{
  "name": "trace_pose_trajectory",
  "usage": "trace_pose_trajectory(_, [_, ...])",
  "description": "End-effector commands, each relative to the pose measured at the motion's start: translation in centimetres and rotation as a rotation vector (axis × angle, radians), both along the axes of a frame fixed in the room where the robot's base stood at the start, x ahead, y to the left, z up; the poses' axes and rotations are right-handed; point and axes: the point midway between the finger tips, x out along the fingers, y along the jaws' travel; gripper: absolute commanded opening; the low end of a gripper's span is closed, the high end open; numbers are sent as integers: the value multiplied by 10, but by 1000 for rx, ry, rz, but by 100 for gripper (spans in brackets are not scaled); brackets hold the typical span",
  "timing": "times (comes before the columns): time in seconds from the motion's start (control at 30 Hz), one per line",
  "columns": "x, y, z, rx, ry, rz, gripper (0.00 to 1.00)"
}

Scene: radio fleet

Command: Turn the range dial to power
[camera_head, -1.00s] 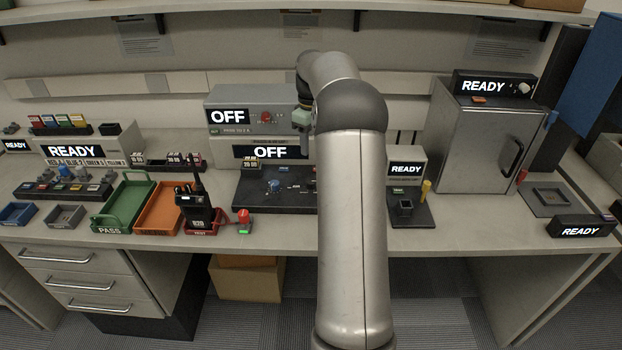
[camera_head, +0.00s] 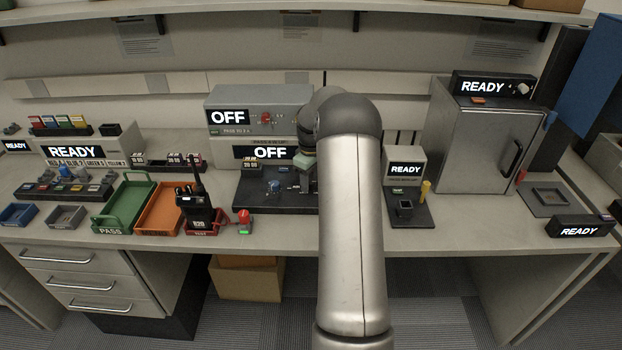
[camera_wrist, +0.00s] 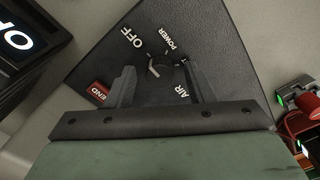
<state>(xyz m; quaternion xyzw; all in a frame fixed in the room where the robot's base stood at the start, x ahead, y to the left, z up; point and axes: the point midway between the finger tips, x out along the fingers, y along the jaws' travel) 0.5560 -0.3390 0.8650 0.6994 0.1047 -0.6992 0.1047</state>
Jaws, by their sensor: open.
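The range dial (camera_wrist: 160,66) is a small dark knob on a black panel (camera_wrist: 85,60) in the wrist view. White labels OFF, POWER and AIR stand around it. My gripper (camera_wrist: 157,78) is open, with one finger on each side of the dial; I cannot tell whether they touch it. The dial's pointer setting is hard to read. In the head view my gripper (camera_head: 304,175) is low over the right part of the black panel (camera_head: 255,203), and my arm hides the dial there. The display (camera_head: 270,152) behind the panel reads OFF.
A red END key (camera_wrist: 98,91) lies left of the dial. A blue knob (camera_head: 273,186) stands on the panel's left part. A radio (camera_head: 198,215) and a red button (camera_head: 244,216) stand farther left. A small READY unit (camera_head: 405,168) is to the right.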

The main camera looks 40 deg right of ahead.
Motion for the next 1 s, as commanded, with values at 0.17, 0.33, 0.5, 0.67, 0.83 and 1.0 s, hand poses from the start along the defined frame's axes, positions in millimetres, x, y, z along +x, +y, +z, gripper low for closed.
trace_pose_trajectory(0.17, [0, 0, 0, 0, 0, 0, 21])
trace_pose_trajectory(0.33, [0, 0, 1, 0, 0, 0, 4])
trace_pose_trajectory(0.5, [0, 0, 1, 0, 0, -14, 4])
trace_pose_trajectory(0.67, [0, 0, 1, -1, 0, -66, 4])
trace_pose_trajectory(0.83, [1, 0, 1, -1, 0, -175, 4])
trace_pose_trajectory(1.0, [1, 0, 1, -2, -1, -326, 4])
